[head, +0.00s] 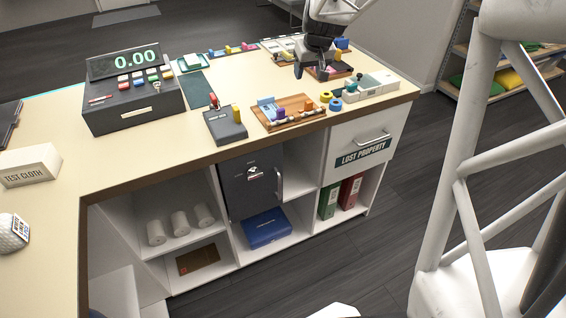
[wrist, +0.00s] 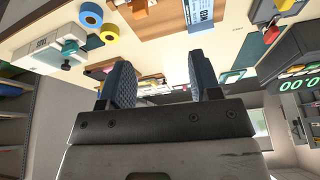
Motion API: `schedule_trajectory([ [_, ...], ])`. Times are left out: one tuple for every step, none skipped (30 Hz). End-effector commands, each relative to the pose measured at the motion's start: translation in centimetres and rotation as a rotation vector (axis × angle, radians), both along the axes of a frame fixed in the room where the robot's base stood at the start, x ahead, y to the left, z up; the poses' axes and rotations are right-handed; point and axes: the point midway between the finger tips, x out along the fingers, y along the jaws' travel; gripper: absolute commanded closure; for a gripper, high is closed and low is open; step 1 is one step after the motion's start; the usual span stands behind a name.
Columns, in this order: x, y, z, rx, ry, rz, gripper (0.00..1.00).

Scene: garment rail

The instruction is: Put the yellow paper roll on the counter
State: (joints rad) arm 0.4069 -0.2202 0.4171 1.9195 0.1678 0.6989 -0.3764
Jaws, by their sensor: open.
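A small yellow roll (head: 327,97) with a hole in its middle lies on the counter (head: 255,92), right of a wooden tray. It also shows at the upper left of the wrist view (wrist: 109,33). A blue roll (head: 336,104) lies close beside it and also shows in the wrist view (wrist: 91,14). My gripper (head: 312,73) is above the far right part of the counter, beyond the rolls. In the wrist view my gripper (wrist: 162,75) has its two padded fingers spread apart with nothing between them.
The wooden tray (head: 289,122) holds small coloured pieces. A card terminal (head: 226,125) and a cash register (head: 133,103) stand further left. Several pale rolls (head: 180,223) stand on a shelf below.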

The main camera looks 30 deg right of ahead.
Motion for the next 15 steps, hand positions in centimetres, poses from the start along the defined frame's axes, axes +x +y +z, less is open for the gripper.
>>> schedule_trajectory([
  [-1.3, 2.1, 0.8, 0.0, 0.004, 0.013, 0.42],
  [-2.1, 3.2, 1.2, 0.001, 0.007, 0.018, 0.42],
  [-3.2, 4.7, 1.7, 0.003, 0.011, 0.023, 0.42],
  [-4.1, 5.7, 1.9, 0.005, 0.017, 0.028, 0.42],
  [-4.9, 6.7, 2.2, 0.005, 0.02, 0.032, 0.42],
  [-6.1, 8.0, 2.6, 0.006, 0.025, 0.038, 0.42],
  [-7.0, 9.0, 2.7, 0.007, 0.03, 0.043, 0.42],
  [-7.9, 9.9, 3.0, 0.007, 0.033, 0.047, 0.42],
  [-9.1, 11.1, 3.2, 0.008, 0.038, 0.052, 0.42],
  [-10.1, 12.0, 3.3, 0.008, 0.041, 0.056, 0.42],
  [-11.1, 12.9, 3.5, 0.008, 0.045, 0.061, 0.42],
  [-12.4, 14.0, 3.6, 0.007, 0.051, 0.065, 0.42],
  [-13.4, 14.7, 3.7, 0.007, 0.055, 0.069, 0.42],
  [-14.4, 15.5, 3.7, 0.007, 0.058, 0.073, 0.42],
  [-15.8, 16.5, 3.8, 0.006, 0.063, 0.078, 0.42],
])
